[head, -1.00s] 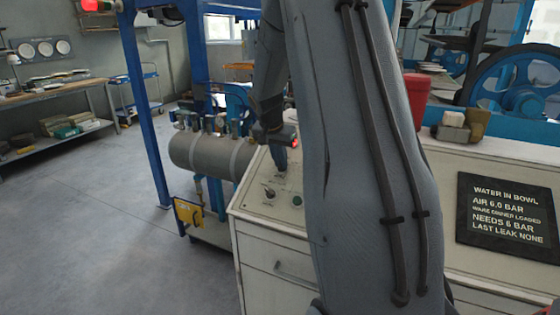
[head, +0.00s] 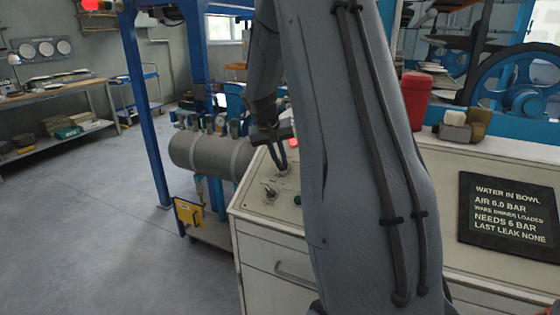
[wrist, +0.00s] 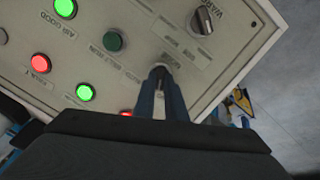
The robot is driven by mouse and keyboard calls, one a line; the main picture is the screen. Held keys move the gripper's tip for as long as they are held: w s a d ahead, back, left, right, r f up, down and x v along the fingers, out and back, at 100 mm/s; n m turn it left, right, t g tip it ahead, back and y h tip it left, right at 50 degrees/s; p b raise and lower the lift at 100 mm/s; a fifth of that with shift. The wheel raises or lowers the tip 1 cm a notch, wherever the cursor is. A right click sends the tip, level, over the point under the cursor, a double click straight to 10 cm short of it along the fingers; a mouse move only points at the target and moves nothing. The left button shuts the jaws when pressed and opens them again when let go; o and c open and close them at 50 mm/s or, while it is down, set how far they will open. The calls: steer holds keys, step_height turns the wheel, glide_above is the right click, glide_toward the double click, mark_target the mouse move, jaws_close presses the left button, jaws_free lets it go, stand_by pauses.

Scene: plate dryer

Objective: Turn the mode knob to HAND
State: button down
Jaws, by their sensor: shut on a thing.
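The control panel (head: 255,208) is the sloped top of a pale cabinet. My gripper (head: 283,167) is down at its upper part in the head view. In the wrist view my gripper (wrist: 161,75) is shut with its fingertips at the panel face, on what appears to be the mode knob. The fingers hide that knob almost entirely, so its pointer position cannot be read. A printed label shows just beyond the fingertips, too blurred to read. A second, dark knob (wrist: 203,20) on the panel stands clear of my gripper; it also shows in the head view (head: 269,193).
Lit green (wrist: 65,8) and red (wrist: 40,63) lamps and a dark green button (wrist: 113,41) sit on the panel beside my fingers. A grey tank (head: 205,152) stands behind the cabinet. A black sign (head: 508,217) and red canister (head: 416,98) are at right. Open floor lies left.

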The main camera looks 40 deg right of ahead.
steer(key=shift+a+n, duration=0.1)
steer(key=shift+n, duration=1.4)
steer(key=shift+f, duration=0.1)
steer(key=c, duration=1.8)
jaws_free()
steer(key=shift+a+r, duration=0.15)
steer(key=shift+r, duration=0.3)
steer(key=b+v, duration=0.2)
steer(key=v, duration=0.5)
